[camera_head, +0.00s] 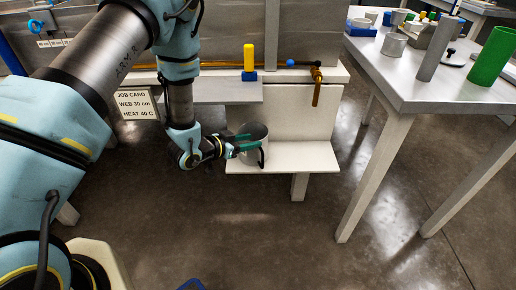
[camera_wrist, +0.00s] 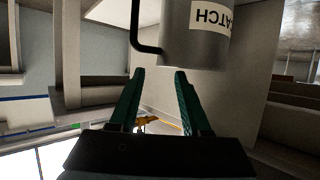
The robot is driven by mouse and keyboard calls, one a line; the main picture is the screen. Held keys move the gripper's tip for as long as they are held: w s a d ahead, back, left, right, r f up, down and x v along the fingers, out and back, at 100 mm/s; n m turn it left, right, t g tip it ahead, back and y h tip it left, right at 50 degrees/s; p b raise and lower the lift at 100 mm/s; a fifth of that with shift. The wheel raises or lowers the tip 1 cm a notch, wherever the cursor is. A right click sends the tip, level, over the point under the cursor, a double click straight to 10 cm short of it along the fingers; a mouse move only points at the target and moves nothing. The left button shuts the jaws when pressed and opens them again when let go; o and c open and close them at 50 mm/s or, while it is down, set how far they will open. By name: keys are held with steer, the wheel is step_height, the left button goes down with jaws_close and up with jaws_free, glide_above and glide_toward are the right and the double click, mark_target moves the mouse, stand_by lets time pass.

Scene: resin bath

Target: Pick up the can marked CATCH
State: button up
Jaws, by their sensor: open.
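The can (camera_head: 253,141) is a grey metal cylinder with a black handle, standing on a low white shelf (camera_head: 305,157) in the head view. In the wrist view the can (camera_wrist: 190,45) carries a white label whose upside-down letters read "ATCH"; its black handle (camera_wrist: 137,28) is on the left side. My gripper (camera_head: 247,147) is at the can's left side in the head view. In the wrist view the open green fingers (camera_wrist: 157,85) point toward the can and handle, with nothing seen between them. Whether the fingertips touch the can is not clear.
A job card (camera_head: 133,104) hangs left of my wrist. A table (camera_head: 430,80) on the right holds a green cylinder (camera_head: 492,56) and grey cylinders. Open floor lies in front of the shelf.

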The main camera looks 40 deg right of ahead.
steer(key=x, duration=0.6)
steer(key=shift+p, duration=0.3)
steer(key=shift+w+f, duration=0.1)
steer(key=shift+w, duration=0.05)
steer(key=shift+c, duration=0.2)
jaws_close()
stand_by(0.9)
